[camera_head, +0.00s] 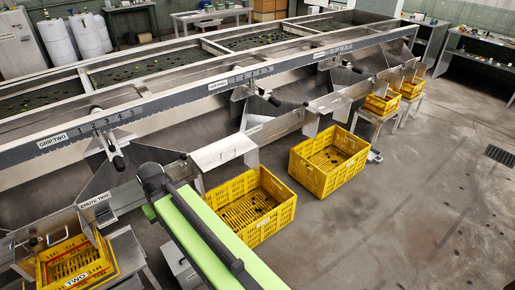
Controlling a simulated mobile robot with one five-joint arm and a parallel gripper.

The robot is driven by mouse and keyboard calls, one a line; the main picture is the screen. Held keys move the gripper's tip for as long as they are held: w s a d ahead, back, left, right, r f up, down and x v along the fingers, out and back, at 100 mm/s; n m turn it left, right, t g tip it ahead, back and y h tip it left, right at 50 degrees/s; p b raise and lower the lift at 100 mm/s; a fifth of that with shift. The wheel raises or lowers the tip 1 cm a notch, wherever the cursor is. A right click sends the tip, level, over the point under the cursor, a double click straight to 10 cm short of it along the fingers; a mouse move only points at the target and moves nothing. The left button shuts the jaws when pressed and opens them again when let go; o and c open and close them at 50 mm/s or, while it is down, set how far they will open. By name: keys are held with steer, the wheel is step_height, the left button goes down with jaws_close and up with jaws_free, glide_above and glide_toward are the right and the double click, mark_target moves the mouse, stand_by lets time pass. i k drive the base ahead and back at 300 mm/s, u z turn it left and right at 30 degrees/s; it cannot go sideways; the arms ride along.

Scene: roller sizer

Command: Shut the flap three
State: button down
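No label that I can read says flap three. A grey metal plate (223,152), with a small knob on top, sits at the chute mouth to the right of the one labelled CHUTE TWO (96,199); I cannot tell whether it is flap three or how far it is shut. Lever handles with dark grips stand along the sizer's front, one at the left (115,155) and one near the middle (268,97). My green arm link reaches up from the bottom centre, its dark joint in front of the machine. My gripper is not visible.
Yellow crates stand on the floor, one beside my arm (286,214) and one further right (350,172). A crate marked TWO (78,279) is at the lower left. Smaller crates sit on stands at the far right (383,105).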

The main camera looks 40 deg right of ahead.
mark_target(211, 157)
steer(key=u, duration=0.05)
steer(key=i, duration=1)
steer(key=z, duration=0.05)
